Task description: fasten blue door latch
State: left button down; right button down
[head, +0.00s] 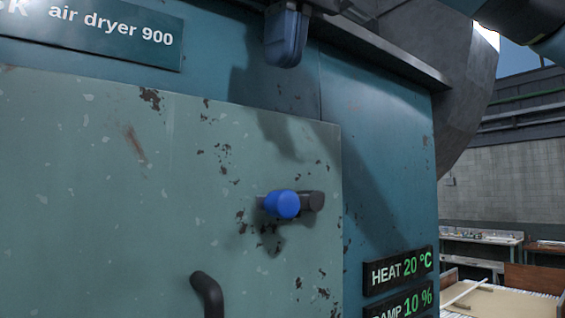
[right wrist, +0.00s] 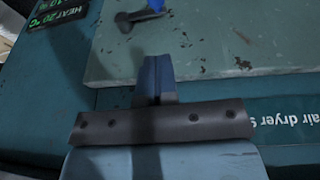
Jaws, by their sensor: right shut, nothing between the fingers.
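The blue door latch (head: 283,204) is a round blue knob on a dark bar, near the right edge of the pale green dryer door (head: 120,230). The bar lies about level, with its dark end (head: 313,201) to the right of the knob. My right gripper (head: 285,60) hangs above the latch, apart from it, its fingers shut and empty. In the right wrist view the shut fingers (right wrist: 153,62) overlap the door, and the blue knob (right wrist: 157,5) is cut off at the top edge. My left gripper is not in view.
A dark curved handle (head: 208,292) stands out from the door lower left of the latch. HEAT and DAMP displays (head: 402,270) are on the dryer body at the lower right. A dark ledge (head: 380,45) juts out above. The space before the latch is clear.

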aim_at(280, 191)
jog(key=x, duration=0.3)
jog(key=p+x, duration=0.1)
jog(key=x, duration=0.3)
jog(key=d+x, duration=0.1)
jog(key=x, duration=0.2)
jog(key=shift+s+a+f, duration=0.1)
jog(key=shift+s+f, duration=0.1)
jog(key=shift+f, duration=0.3)
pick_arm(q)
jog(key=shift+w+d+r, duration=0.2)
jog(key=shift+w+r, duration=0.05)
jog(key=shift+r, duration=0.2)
pick_arm(e)
jog(key=shift+s+f, duration=0.1)
jog(key=shift+f, duration=0.35)
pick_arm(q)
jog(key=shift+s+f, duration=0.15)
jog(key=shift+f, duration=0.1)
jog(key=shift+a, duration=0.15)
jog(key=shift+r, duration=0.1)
pick_arm(e)
jog(key=shift+a+f, duration=0.1)
